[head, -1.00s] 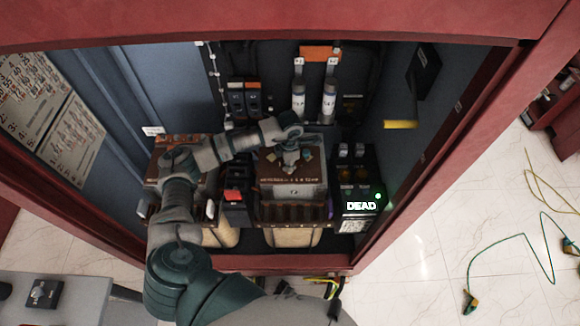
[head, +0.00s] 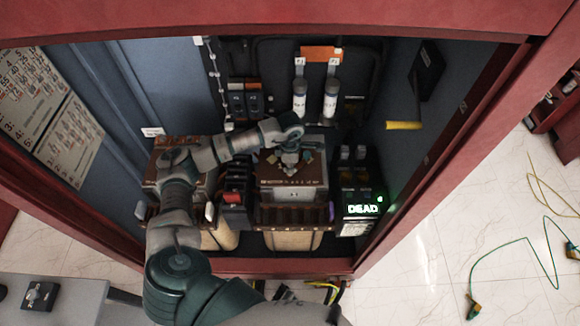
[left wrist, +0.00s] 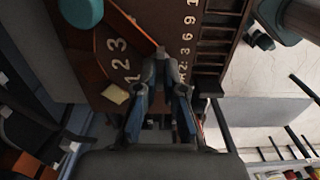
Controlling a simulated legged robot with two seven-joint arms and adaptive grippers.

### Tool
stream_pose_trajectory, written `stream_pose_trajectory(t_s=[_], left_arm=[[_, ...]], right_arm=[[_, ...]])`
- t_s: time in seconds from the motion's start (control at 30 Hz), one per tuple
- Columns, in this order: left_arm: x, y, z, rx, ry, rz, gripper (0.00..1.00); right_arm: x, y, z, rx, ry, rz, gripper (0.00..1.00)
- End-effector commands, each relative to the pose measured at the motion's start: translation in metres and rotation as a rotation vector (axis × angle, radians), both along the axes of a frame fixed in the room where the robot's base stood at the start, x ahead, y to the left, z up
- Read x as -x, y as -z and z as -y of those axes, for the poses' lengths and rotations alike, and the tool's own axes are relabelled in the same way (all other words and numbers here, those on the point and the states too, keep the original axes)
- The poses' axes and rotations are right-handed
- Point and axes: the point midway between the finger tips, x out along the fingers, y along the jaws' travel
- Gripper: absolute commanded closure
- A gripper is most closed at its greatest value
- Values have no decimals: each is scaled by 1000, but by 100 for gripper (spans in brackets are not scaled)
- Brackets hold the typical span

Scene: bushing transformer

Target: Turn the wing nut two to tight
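My left arm reaches from the lower left into the open red cabinet. My left gripper (head: 290,160) points down at the top of a brown box-shaped unit (head: 292,192) in the middle. In the left wrist view, the fingers of my left gripper (left wrist: 162,72) come close together at their tips, over a brown panel (left wrist: 125,75) with white numbers. I cannot make out a wing nut; the fingers hide whatever is at their tips, so I cannot tell whether they hold one. My right gripper is not in view.
A black meter (head: 362,208) reading "DEAD" stands right of the middle unit. A red-topped switch block (head: 235,198) stands left of it. A yellow-handled lever (head: 403,125) juts from the right wall. Two white cylinders (head: 315,98) hang at the back. Green and yellow leads lie on the floor.

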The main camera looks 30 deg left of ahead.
Motion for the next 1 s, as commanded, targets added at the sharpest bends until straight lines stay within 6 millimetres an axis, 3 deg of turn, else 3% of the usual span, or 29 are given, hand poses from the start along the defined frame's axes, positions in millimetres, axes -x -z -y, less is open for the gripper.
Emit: stream_pose_trajectory(t_s=[0.03, 0.1, 0.47, 0.57, 1.0], left_arm=[[-1, 0, 0, -1, 0, 5, 82], [-1, 0, 0, 0, 0, 4, 67], [0, -5, 0, 0, 0, 4, 67], [0, -18, 0, 1, 0, 5, 67], [-2, -106, -1, 1, 0, 4, 67]], right_arm=[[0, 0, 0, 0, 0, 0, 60], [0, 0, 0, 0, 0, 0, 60], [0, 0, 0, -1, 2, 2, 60], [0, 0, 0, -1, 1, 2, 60], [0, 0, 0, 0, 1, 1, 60]])
